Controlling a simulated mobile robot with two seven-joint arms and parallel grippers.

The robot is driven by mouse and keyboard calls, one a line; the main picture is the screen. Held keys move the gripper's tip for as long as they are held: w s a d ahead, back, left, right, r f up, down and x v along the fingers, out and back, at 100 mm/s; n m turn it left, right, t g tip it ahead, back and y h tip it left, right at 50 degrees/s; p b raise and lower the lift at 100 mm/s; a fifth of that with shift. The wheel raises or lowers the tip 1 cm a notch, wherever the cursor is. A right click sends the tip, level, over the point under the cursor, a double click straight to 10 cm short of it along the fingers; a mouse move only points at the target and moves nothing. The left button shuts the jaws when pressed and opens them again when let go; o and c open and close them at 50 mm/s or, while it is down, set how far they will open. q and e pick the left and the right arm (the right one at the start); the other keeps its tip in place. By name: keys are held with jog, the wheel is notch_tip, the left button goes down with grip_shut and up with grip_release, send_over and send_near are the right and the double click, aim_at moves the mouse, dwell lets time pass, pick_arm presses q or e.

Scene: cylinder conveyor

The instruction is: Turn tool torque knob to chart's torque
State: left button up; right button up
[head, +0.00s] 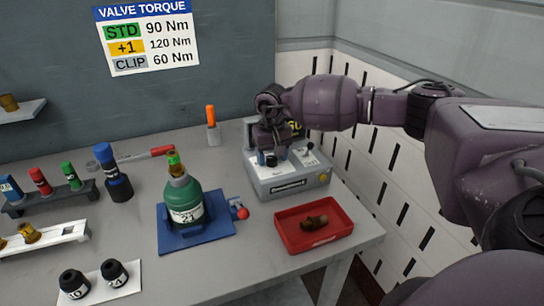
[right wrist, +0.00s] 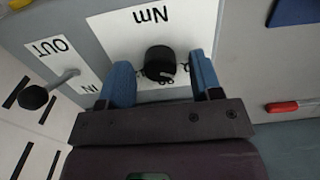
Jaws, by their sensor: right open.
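The valve torque chart (head: 148,37) hangs on the back wall and reads STD 90 Nm, +1 120 Nm and CLIP 60 Nm. The grey tool box (head: 290,182) stands at the back right of the table. Its black torque knob (right wrist: 161,61) shows in the right wrist view on a white plate marked Nm. My right gripper (right wrist: 162,82) is open, its blue fingers on either side of the knob, with gaps visible. In the head view my right gripper (head: 272,145) hides part of the box top. The knob's set value is hard to read. My left gripper is not in view.
A lever with a black ball (right wrist: 34,97) stands beside the knob, near OUT and IN labels. A green bottle (head: 183,198) with a collared valve sits on a blue base (head: 207,234). A red tray (head: 335,234) holds a brown part. An orange-handled tool (head: 211,118) stands behind.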

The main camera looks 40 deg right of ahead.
jog(key=shift+f, duration=0.2)
jog(key=c, duration=0.7)
jog(key=shift+c, duration=1.1)
